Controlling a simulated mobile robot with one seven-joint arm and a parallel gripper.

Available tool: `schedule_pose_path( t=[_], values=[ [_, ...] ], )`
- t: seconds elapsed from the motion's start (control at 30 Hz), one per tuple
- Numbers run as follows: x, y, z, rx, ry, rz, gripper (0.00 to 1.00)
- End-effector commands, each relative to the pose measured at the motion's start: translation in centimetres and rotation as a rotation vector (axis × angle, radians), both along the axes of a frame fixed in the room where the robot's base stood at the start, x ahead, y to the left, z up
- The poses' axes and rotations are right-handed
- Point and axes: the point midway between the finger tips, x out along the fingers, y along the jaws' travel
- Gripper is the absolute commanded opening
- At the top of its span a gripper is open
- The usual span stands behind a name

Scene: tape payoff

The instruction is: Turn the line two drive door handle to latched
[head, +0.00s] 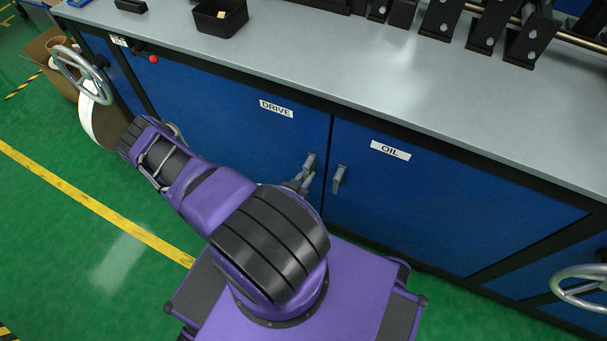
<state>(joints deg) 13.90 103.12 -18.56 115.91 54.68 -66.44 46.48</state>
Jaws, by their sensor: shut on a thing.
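The blue drive door (235,135) carries a white DRIVE label (276,108) and stands flush in the cabinet front, apparently closed. Its grey handle (309,162) is near the door's right edge, and its visible upper part points up, roughly along the door edge. My gripper (298,183) is at this handle, shut on it. My purple arm covers most of the gripper and the lower part of the handle, so the exact grip is hard to see.
The blue oil door (440,195), labelled OIL, with its own grey handle (339,178), is close on the right. A handwheel (82,75) sticks out at the left, another (583,287) at the right. A black bin (221,17) stands on the grey top. Green floor is clear at left.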

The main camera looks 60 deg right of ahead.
Motion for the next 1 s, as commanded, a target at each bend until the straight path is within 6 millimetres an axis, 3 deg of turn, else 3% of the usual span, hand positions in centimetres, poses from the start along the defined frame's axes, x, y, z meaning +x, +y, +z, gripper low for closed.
schedule_pose_path(
  t=[0.4,0.43,0.6,1.0],
  values=[
    [-0.13,-0.03,0.00,0.000,0.011,0.000,0.00],
    [-0.14,-0.03,0.00,0.000,0.011,0.000,0.22],
    [-0.14,-0.02,-0.01,0.000,0.010,0.000,0.50],
    [0.00,-0.04,0.08,0.000,0.008,-0.001,0.50]
  ],
)
